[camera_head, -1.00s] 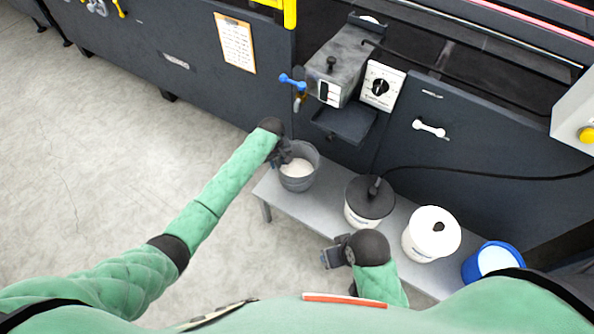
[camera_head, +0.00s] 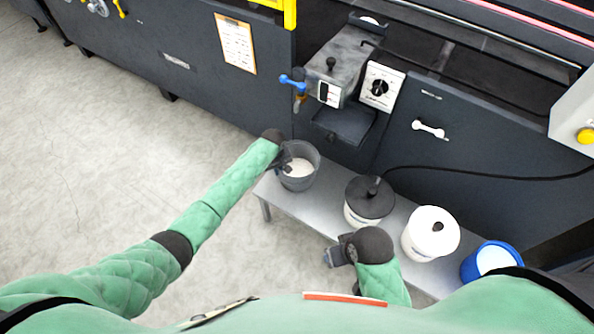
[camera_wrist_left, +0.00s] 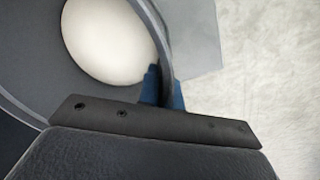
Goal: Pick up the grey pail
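The grey pail (camera_head: 299,180) stands upright at the left end of the low grey bench, with pale white contents in it. My left gripper (camera_head: 284,166) is at the left side of its rim. In the left wrist view, the blue fingertips (camera_wrist_left: 165,90) lie close on either side of the pail's wall (camera_wrist_left: 152,22), one inside and one outside, so it looks shut on the rim. My right gripper (camera_head: 334,257) is in front of the bench, away from the pail; its finger gap is not clear.
On the bench (camera_head: 327,211) to the right stand a black-lidded tub (camera_head: 369,201), a white-lidded tub (camera_head: 431,232) and a blue bucket (camera_head: 490,261). A dark tray (camera_head: 345,124) and the machine's dark panel are just behind the pail. Open floor (camera_head: 110,170) lies left.

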